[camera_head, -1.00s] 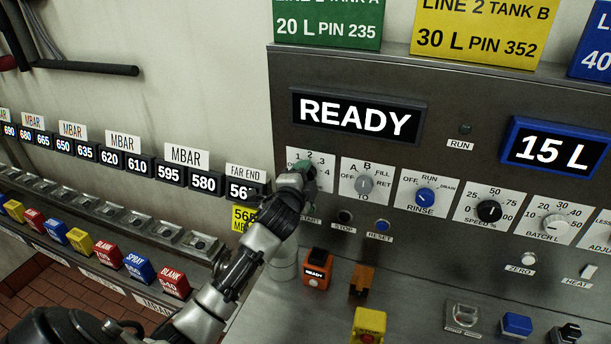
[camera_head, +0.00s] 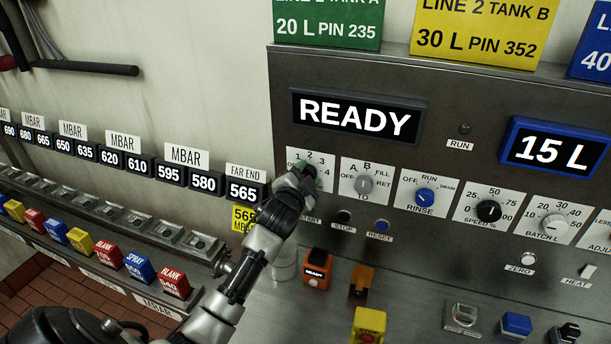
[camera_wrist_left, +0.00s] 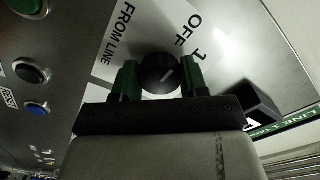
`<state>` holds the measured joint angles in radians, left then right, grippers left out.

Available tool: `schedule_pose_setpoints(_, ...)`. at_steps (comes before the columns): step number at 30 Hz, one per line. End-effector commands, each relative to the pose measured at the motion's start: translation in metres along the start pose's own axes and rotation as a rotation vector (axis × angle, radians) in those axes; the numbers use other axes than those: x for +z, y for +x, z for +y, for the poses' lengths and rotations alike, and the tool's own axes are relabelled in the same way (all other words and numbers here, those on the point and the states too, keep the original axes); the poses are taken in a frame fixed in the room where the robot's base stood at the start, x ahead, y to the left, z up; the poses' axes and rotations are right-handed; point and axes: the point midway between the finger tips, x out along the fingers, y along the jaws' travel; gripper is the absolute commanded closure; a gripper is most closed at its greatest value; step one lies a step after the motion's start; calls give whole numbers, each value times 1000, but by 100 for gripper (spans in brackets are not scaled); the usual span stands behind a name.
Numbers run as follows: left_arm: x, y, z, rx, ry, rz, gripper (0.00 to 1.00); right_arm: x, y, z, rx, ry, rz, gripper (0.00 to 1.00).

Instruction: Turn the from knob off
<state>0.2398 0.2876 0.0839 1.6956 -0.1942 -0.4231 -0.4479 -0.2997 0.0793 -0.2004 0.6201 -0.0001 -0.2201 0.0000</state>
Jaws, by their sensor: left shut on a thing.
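The from knob (camera_wrist_left: 152,77) is round and black with a short white mark. It sits on a white plate (camera_wrist_left: 138,25) lettered FROM LINE, OFF and 1. The mark slants up and right, toward the side where OFF and 1 are printed; I cannot tell the exact setting. My left gripper (camera_wrist_left: 158,72) is shut on the knob, with a green finger on each side. In the head view my left gripper (camera_head: 307,177) is at the panel's leftmost plate (camera_head: 299,157) and hides the knob. My right gripper is not in view.
The grey TO knob (camera_head: 363,184) is just right of my gripper. STOP (camera_head: 344,217) and RESET (camera_head: 382,226) buttons are below. The display (camera_head: 354,118) reads READY.

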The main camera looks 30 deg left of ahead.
Motion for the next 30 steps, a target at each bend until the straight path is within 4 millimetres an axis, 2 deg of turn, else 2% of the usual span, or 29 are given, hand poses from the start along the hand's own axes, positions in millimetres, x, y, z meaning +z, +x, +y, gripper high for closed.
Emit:
schedule_pose_setpoints(6, 2, 0, 3, 5, -4, -5, 80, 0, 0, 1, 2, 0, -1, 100)
schedule_pose_setpoints(7, 2, 0, 3, 5, -4, -5, 52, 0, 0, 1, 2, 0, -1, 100)
schedule_pose_setpoints(11, 1, 0, 2, 4, -3, -3, 32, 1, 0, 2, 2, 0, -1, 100)
schedule_pose_setpoints(22, 1, -6, 2, 2, -1, -1, 31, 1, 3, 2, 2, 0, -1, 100)
schedule_pose_setpoints(26, 3, -23, 3, 2, -1, -1, 31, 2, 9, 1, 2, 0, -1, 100)
schedule_pose_setpoints(30, 3, -51, 4, 3, -1, -2, 31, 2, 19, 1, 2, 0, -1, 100)
